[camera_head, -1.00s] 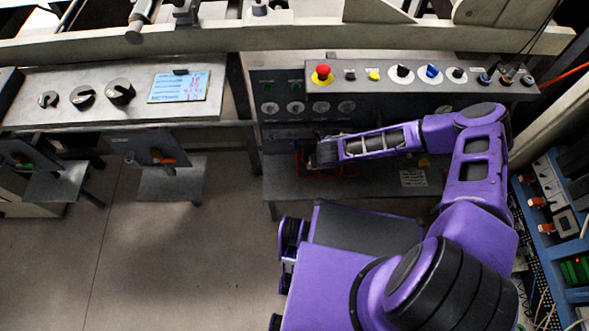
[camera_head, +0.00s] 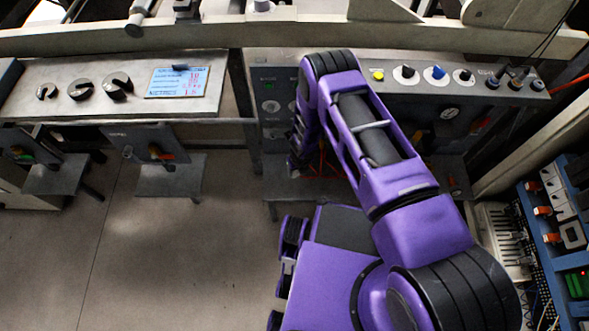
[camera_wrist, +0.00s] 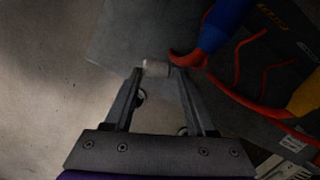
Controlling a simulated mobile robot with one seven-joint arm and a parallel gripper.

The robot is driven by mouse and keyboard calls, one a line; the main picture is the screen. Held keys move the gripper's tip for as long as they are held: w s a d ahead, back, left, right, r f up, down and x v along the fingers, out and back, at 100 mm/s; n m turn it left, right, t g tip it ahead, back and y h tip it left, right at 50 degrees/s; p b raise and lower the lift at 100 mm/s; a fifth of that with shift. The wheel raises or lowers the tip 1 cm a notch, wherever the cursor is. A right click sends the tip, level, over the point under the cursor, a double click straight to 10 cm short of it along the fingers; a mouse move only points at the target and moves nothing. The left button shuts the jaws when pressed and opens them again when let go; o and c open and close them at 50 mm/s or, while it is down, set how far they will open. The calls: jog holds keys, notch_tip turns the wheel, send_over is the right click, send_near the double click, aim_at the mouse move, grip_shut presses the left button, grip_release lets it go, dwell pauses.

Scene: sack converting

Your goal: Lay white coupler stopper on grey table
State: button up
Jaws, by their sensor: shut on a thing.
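In the wrist view, my gripper (camera_wrist: 158,70) is shut on a small whitish cylinder, the white coupler stopper (camera_wrist: 154,67), held crosswise between the fingertips. A grey surface (camera_wrist: 115,38), which looks like the grey table, lies beneath and beyond it, with its edge against the floor. In the head view, the grey table (camera_head: 283,188) is the low shelf under the control panel. My arm hides much of it, along with the fingertips and the stopper.
A blue-handled tool (camera_wrist: 222,22) and red curved parts (camera_wrist: 240,60) lie close right of my fingertips. The control panel (camera_head: 455,80) with knobs rises behind the shelf. A blue rack (camera_head: 555,220) is at right.

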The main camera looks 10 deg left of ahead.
jog(key=shift+w+a, duration=0.1)
jog(key=shift+a, duration=0.3)
jog(key=shift+a+f+n, duration=0.3)
jog(key=shift+a+f, duration=0.05)
jog(key=shift+f, duration=0.1)
jog(key=shift+f+b, duration=2.2)
jog(key=shift+f, duration=0.8)
jog(key=o, duration=1.4)
jog(key=shift+o, duration=0.2)
notch_tip(320, 180, up, 17)
jog(key=s+d+p, duration=0.1)
jog(key=p, duration=0.3)
jog(key=shift+s+d+r, duration=0.2)
jog(key=shift+s+d, duration=0.05)
jog(key=shift+s, duration=0.1)
